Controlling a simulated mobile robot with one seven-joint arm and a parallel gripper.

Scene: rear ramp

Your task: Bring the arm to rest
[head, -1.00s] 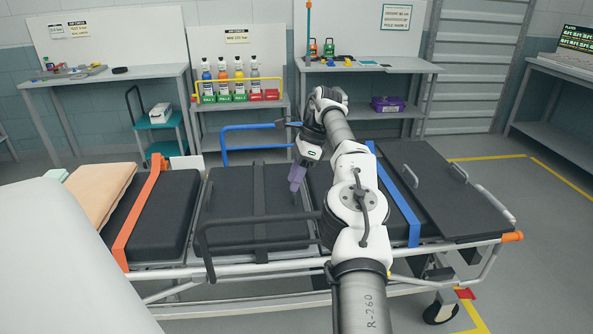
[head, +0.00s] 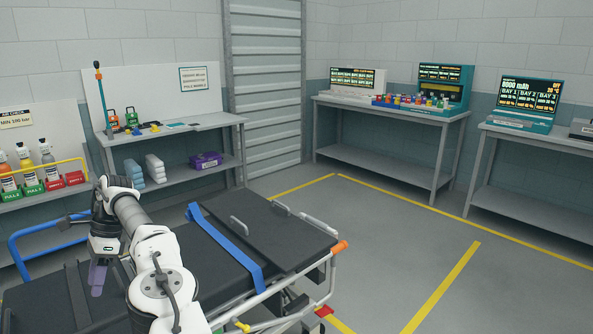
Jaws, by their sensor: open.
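My arm (head: 155,285) reaches up from the bottom of the head view, at the left, over the black stretcher (head: 190,262). It is bent, and the wrist turns down at the far end. My gripper (head: 97,284) points down over the stretcher's dark pad, with its purple fingers at the lower end. It is open, and I see nothing held in it. The gap between the fingers is too small to make out, and I cannot tell how far the tips are above the pad.
A blue strap (head: 228,246) crosses the stretcher, and a blue rail (head: 38,236) stands behind it. A workbench (head: 180,133) and a shelf of bottles (head: 40,180) are at the back left. Benches with screens (head: 395,110) line the right. Yellow-marked floor (head: 400,255) is clear.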

